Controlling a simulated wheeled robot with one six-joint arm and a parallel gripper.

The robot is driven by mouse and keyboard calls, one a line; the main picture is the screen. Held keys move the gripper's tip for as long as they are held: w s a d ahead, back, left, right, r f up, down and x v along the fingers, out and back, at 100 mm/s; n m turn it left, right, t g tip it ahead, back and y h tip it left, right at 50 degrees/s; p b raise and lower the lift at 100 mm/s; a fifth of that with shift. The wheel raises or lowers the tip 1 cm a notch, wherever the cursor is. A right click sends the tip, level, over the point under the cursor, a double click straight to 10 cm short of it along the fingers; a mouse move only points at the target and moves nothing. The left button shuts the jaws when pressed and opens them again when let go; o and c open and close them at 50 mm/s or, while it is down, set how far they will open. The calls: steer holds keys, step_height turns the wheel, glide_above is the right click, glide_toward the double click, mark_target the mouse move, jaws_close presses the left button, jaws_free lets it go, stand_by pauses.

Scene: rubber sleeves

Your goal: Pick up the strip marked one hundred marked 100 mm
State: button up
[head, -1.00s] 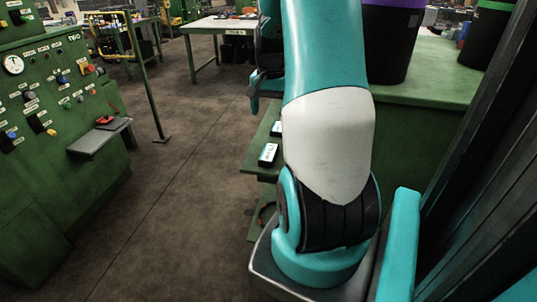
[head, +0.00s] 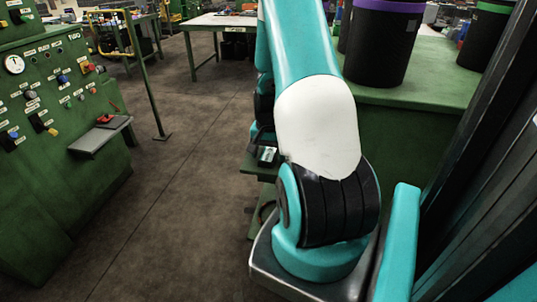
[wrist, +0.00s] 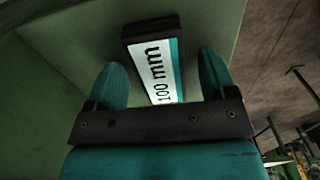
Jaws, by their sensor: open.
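The strip marked 100 mm (wrist: 160,68) is a dark block with a white label, black lettering and a teal band along one side. In the wrist view it lies on a green surface, its near end in the gap between my fingers. My gripper (wrist: 162,76) is open, with one teal finger on each side of the strip and no visible contact. How far it is above the strip is hard to tell. In the head view a small dark block with a light label (head: 267,155) shows beside my arm; its marking is unreadable, and my arm hides most of the gripper.
A green cabinet top (head: 432,92) at the right carries a black bin with a purple band (head: 382,45) and another with a green band. A green control panel (head: 50,100) stands at the left. The floor between (head: 180,190) is clear.

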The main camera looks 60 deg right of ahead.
steer(key=c, duration=1)
